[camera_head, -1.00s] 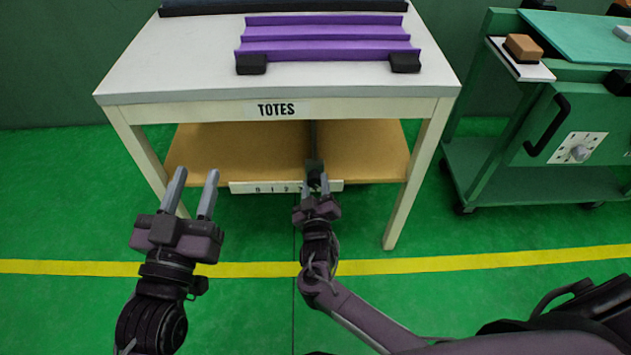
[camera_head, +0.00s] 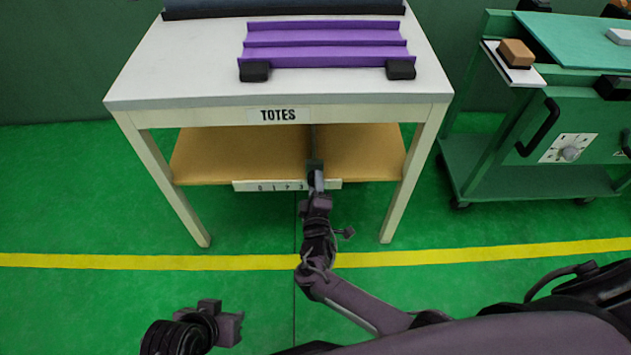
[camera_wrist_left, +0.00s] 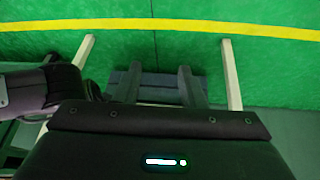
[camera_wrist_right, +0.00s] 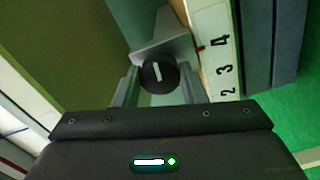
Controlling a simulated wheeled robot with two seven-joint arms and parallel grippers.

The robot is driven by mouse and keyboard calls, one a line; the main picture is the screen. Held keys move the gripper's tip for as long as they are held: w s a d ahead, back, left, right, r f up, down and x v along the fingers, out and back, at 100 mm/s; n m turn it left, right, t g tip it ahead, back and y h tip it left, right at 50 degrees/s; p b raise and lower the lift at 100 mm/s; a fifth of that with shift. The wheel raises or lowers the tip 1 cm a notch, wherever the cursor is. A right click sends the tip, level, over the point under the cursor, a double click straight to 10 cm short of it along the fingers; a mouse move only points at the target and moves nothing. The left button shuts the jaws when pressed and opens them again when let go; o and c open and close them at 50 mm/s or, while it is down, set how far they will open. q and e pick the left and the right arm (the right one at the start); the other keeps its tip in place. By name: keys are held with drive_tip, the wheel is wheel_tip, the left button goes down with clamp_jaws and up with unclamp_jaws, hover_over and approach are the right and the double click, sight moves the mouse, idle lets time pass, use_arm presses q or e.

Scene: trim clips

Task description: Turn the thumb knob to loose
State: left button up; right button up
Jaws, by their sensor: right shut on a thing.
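The thumb knob (camera_wrist_right: 158,74) is round and black with a white line on its face; in the right wrist view it sits between my right gripper's fingers, in front of a grey bracket (camera_wrist_right: 160,38). My right gripper (camera_wrist_right: 158,92) is shut on it. In the head view my right gripper (camera_head: 317,182) is edge-on at the lower shelf's front, and the knob is not clearly visible there. My left gripper (camera_head: 228,328) is low at the bottom left, away from the table. In the left wrist view its fingers (camera_wrist_left: 158,86) are apart, with nothing seen held.
A numbered white scale (camera_head: 265,186) runs along the front of the brown shelf (camera_head: 240,155), under the TOTES table (camera_head: 130,90). A purple ribbed tray (camera_head: 325,42) lies on top. A green cart (camera_head: 560,105) stands at the right. The floor in front is clear.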

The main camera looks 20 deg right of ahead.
use_arm(q)
drive_tip(key=shift+s+a+r+n+g+y+p, duration=0.15)
drive_tip(key=shift+s+a+r+g+y+p, duration=0.2)
drive_tip(key=shift+a+p, duration=0.4)
drive_tip(key=shift+s+a+r+n+g+y+p, duration=0.1)
drive_tip(key=shift+s+a+n+g+y+p, duration=0.15)
drive_tip(key=shift+a+g+p, duration=0.5)
drive_tip(key=shift+s+a+r+n+g+y+p, duration=0.1)
drive_tip(key=shift+s+a+r+g+y+p, duration=0.25)
drive_tip(key=shift+a, duration=0.65)
use_arm(e)
drive_tip(key=shift+n, duration=9.7)
use_arm(q)
drive_tip(key=shift+f, duration=0.1)
use_arm(e)
drive_tip(key=o, duration=1)
